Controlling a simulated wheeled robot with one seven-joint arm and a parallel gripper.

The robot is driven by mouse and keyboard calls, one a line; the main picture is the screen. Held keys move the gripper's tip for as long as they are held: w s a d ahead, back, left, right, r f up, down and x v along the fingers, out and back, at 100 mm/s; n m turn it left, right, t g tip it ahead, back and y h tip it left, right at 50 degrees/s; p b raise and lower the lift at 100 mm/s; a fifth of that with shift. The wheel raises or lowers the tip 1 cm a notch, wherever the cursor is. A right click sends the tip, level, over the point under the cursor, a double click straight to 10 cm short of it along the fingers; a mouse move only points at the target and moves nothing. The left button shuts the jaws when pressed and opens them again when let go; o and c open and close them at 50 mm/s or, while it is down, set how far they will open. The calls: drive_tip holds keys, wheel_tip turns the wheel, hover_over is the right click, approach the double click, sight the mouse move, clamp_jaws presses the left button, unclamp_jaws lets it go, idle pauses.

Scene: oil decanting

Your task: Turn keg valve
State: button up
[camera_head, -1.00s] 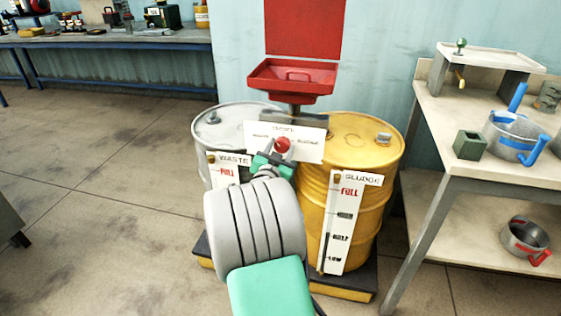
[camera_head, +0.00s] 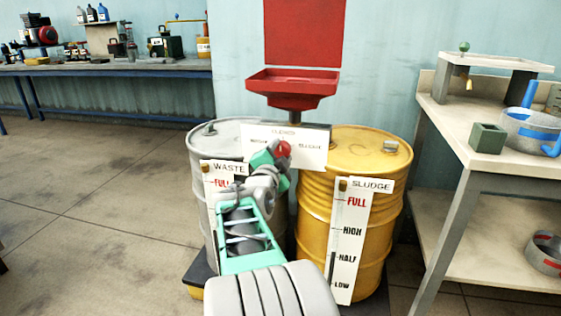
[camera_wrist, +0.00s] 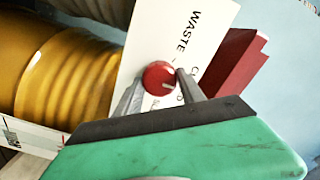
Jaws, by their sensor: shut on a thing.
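The valve's round red knob (camera_head: 284,149) sits in front of a white sign (camera_head: 312,150) between the two drums. In the wrist view the red knob (camera_wrist: 159,78) lies between the two grey fingers of my gripper (camera_wrist: 160,88), which is shut on it. The white sign (camera_wrist: 205,25) behind it reads WASTE, and the rest is partly covered. In the head view my gripper (camera_head: 280,155) reaches up to the knob from the lower left. A grey drum marked WASTE (camera_head: 205,137) stands on the left and a yellow drum marked SLUDGE (camera_head: 365,150) on the right.
A red tray (camera_head: 292,88) stands above the drums. A workbench (camera_head: 455,140) at the right holds a green box (camera_head: 487,138) and a pot with blue handles (camera_head: 528,132). Another bench (camera_head: 120,67) stands at the back left. The floor at left is clear.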

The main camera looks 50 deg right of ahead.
idle(0.3)
drive_tip(key=o, duration=1.4)
drive_tip(key=shift+c, duration=0.2)
drive_tip(key=p+v, duration=0.1)
drive_tip(key=v, duration=0.6)
drive_tip(key=shift+s+a+p, duration=0.2)
drive_tip(key=shift+a+p, duration=0.1)
drive_tip(key=shift+a, duration=0.1)
